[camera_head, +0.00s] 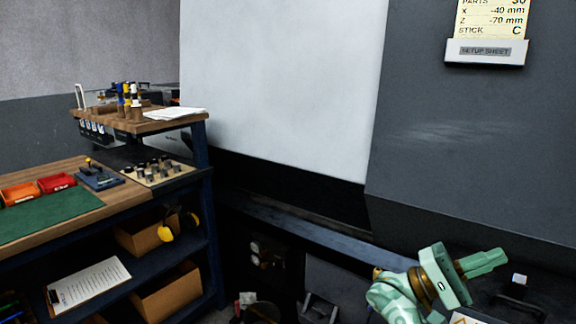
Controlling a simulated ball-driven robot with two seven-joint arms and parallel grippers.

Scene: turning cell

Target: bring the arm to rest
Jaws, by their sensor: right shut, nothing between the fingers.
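My right gripper (490,261) shows at the lower right, pale green, at the end of my pale green arm that comes in from the bottom edge. Its fingers are together, with nothing between them, and point to the right. It is in front of the dark grey machine front (470,150). My left gripper is not in view.
At the left stands a workbench with a wooden top (120,193), a green mat (48,214), red and orange bins (56,182) and a raised shelf (150,124). A setup sheet (492,20) hangs at the upper right. A small white-topped item (519,279) is right of the gripper.

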